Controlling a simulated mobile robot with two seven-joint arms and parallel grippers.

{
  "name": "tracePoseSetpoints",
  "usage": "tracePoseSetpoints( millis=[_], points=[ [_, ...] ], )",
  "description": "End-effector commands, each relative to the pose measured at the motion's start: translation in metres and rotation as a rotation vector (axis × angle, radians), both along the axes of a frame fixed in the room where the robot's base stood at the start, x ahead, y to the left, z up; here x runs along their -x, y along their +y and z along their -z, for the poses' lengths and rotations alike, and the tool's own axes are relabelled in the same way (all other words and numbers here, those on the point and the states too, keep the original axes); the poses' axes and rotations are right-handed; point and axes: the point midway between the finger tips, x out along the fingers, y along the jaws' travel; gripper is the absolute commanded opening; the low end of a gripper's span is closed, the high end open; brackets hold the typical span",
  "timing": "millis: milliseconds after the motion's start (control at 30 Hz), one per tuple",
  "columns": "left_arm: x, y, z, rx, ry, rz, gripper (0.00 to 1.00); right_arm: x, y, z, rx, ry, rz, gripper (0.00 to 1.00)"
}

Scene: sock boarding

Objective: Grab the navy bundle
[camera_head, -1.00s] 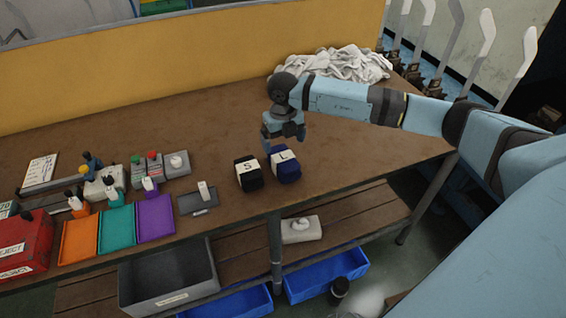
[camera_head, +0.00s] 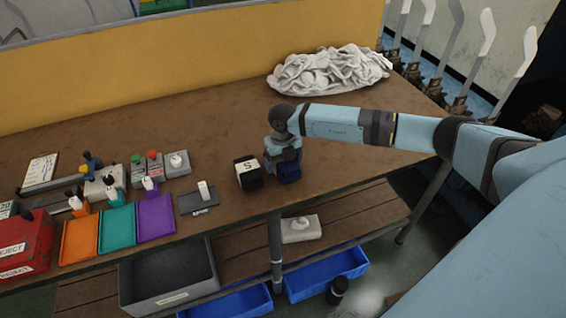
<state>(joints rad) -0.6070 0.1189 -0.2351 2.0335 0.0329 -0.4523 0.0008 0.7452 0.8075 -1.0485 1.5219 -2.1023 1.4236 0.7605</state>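The navy bundle (camera_head: 289,177) lies on the brown table near its front edge. Only its lower part shows, because my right gripper (camera_head: 284,164) is down over it from above and hides its top and label. The fingers are at the bundle, but I cannot see whether they are open or closed on it. A black bundle (camera_head: 249,181) with a white band marked S sits just left of the navy one. My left gripper is not in view.
A white cloth heap (camera_head: 330,72) lies at the back right. Orange (camera_head: 79,241), teal (camera_head: 117,229) and purple (camera_head: 155,217) trays stand at the left, by a red box (camera_head: 25,243). A grey bin (camera_head: 168,275) is below the front edge. The table's middle is clear.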

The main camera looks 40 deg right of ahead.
Motion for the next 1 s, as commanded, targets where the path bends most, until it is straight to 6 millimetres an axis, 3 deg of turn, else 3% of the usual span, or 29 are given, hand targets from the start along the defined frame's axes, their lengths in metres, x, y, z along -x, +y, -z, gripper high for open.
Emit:
tracePoseSetpoints(
  millis=[33,200,467,667,867,1000],
  points=[
    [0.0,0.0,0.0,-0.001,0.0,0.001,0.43,0.0,0.0,0.0,0.0,0.0,0.0,0.75],
    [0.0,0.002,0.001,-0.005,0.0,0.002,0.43,0.0,0.0,0.0,0.0,0.0,0.0,0.39],
    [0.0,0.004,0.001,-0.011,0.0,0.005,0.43,0.0,0.0,-0.002,-0.001,-0.001,0.0,0.39],
    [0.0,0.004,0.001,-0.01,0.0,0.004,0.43,-0.001,0.0,-0.014,-0.002,-0.003,0.0,0.39],
    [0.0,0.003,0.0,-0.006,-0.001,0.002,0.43,-0.001,0.0,-0.051,0.0,-0.005,-0.001,0.39],
    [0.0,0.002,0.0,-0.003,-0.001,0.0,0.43,-0.001,0.0,-0.092,0.0,-0.006,-0.001,0.39]
  ],
)
